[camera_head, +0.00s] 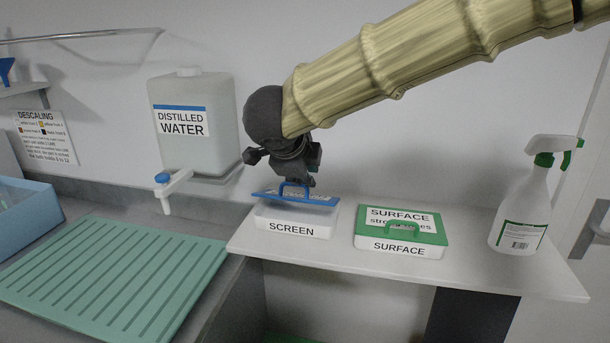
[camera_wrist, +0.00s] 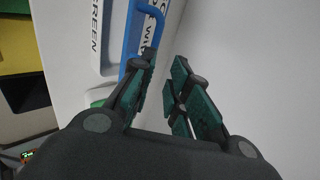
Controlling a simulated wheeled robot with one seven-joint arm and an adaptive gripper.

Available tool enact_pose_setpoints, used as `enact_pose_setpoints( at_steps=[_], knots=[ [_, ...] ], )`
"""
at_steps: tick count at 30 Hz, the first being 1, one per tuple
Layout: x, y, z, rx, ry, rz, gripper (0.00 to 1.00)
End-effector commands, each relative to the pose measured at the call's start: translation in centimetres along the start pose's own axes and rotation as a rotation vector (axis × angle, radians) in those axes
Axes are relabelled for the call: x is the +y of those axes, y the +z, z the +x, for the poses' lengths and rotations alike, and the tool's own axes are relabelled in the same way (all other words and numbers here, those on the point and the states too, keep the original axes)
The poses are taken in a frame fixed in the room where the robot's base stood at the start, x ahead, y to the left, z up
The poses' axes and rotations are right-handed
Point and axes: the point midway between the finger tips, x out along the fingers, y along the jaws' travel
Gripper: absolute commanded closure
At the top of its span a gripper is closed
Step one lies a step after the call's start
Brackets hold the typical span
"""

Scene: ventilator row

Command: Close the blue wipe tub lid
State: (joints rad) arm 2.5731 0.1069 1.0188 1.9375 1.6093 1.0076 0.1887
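The white wipe tub labelled SCREEN (camera_head: 290,228) stands on the white shelf, with its blue lid (camera_head: 262,197) on top. The lid looks tilted and slightly raised from the tub rim, its left end sticking out past the tub. A blue loop handle (camera_head: 296,184) stands on the lid. My gripper (camera_head: 303,182) is directly above the handle, pointing down. In the wrist view my gripper (camera_wrist: 166,58) has a gap between its fingers; the blue handle (camera_wrist: 150,14) lies by the left fingertip, and I cannot tell whether they touch. The lid (camera_wrist: 135,38) is partly hidden.
A green-lidded tub labelled SURFACE (camera_head: 400,246) stands right of the blue one on the shelf (camera_head: 345,263). A spray bottle (camera_head: 522,210) is at the shelf's right. A distilled water container (camera_head: 190,140) with a tap is at left, above a ribbed green mat (camera_head: 115,280).

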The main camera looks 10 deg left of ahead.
Motion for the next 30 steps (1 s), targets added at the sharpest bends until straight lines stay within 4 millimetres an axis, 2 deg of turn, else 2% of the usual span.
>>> enact_pose_setpoints(
  at_steps=[6, 15, 21, 30],
  knots=[
    [-0.1, 0.0, -4.2, -0.002, -0.003, 0.001, 0.82],
    [-0.1, 0.0, -8.6, -0.001, -0.001, 0.001, 0.82],
    [-0.1, 0.0, -9.8, -0.001, 0.0, 0.001, 0.82],
    [0.0, 0.0, -9.9, -0.001, 0.0, 0.001, 0.84]
  ],
)
